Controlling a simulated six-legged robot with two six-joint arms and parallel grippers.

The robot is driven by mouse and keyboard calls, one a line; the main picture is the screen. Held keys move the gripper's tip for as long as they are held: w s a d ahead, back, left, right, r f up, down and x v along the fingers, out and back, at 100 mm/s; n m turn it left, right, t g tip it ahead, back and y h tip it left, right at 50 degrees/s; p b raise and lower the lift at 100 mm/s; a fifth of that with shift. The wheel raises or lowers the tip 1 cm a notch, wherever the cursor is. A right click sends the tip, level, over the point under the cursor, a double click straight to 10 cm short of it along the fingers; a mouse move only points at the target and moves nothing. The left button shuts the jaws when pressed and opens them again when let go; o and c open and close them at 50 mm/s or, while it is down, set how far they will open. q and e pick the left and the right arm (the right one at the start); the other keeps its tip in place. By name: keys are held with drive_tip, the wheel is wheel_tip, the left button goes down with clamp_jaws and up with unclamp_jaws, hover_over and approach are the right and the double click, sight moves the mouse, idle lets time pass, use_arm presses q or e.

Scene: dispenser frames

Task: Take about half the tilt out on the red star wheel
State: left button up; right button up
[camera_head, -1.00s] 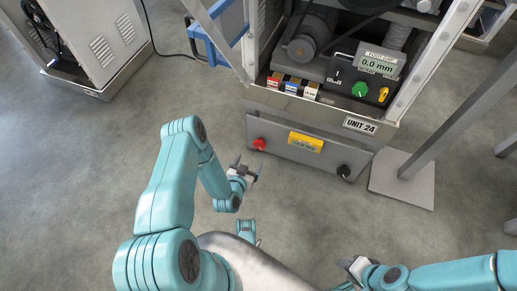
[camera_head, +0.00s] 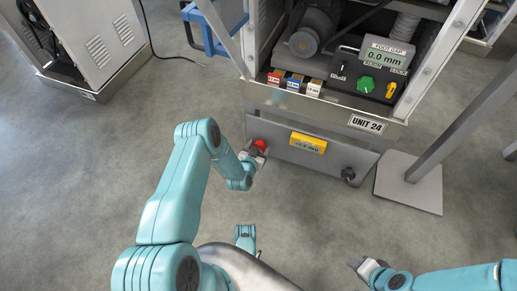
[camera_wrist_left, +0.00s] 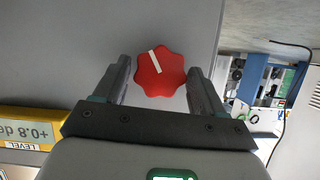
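The red star wheel (camera_head: 261,144) is on the left of the front panel below the unit 24 frame. In the left wrist view the wheel (camera_wrist_left: 160,72) shows whole, with a white pointer mark towards the upper left. My left gripper (camera_head: 256,153) is at the wheel. Its two fingers are open, one on either side of the wheel, with a gap at each side. The yellow level display (camera_head: 308,143) is right of the wheel; in the left wrist view it (camera_wrist_left: 28,129) appears upside down and reads about +0.8 deg. My right gripper (camera_head: 364,268) is low on the right, away from the panel.
A black knob (camera_head: 348,174) is on the panel's right. Above are the foot gap display (camera_head: 389,51) at 0.0 mm, a green knob (camera_head: 367,84) and several coloured blocks (camera_head: 294,82). A post with a base plate (camera_head: 410,185) stands right. The floor before the panel is clear.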

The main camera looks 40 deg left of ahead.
use_arm(q)
drive_tip(key=c, duration=0.6)
drive_tip(key=n+t+h, duration=0.1)
drive_tip(key=n+h, duration=0.1)
drive_tip(key=n, duration=0.3)
drive_tip(key=n+t+h, duration=0.2)
drive_tip(key=n, duration=0.2)
drive_tip(key=f+n+t+h, duration=0.1)
drive_tip(key=n+t+h, duration=0.1)
drive_tip(key=n, duration=0.3)
drive_tip(key=shift+s+a+n, duration=0.15)
drive_tip(key=shift+a+n, duration=0.15)
drive_tip(key=shift+a, duration=0.1)
idle(0.5)
drive_tip(key=o, duration=1)
